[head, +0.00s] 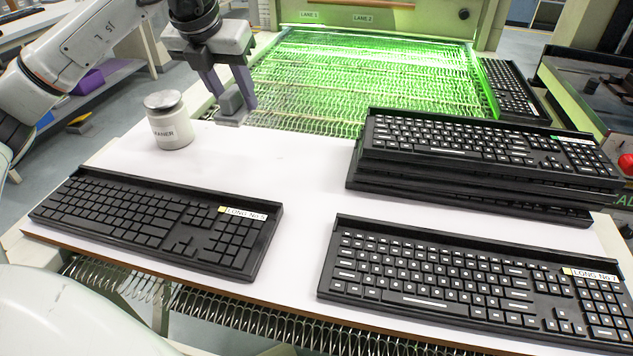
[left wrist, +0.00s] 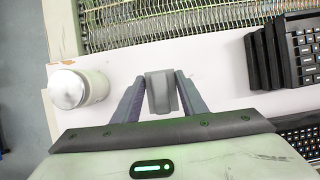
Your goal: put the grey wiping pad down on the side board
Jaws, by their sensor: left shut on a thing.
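My left gripper (head: 232,100) is shut on the grey wiping pad (head: 230,106), a small grey block with a flat lower part. The left wrist view shows the pad (left wrist: 162,92) between the two fingers of the gripper (left wrist: 160,95). The pad is at the far edge of the white board (head: 270,165), right of the cleaner jar. I cannot tell whether it touches the board or hangs just above it. My right gripper is not in view.
The cleaner jar (head: 169,120) stands close to the left gripper. One keyboard (head: 160,220) lies front left, another (head: 470,280) front right, and stacked keyboards (head: 480,150) stand at the right. A green-lit mesh conveyor (head: 360,75) is behind. The board's middle is clear.

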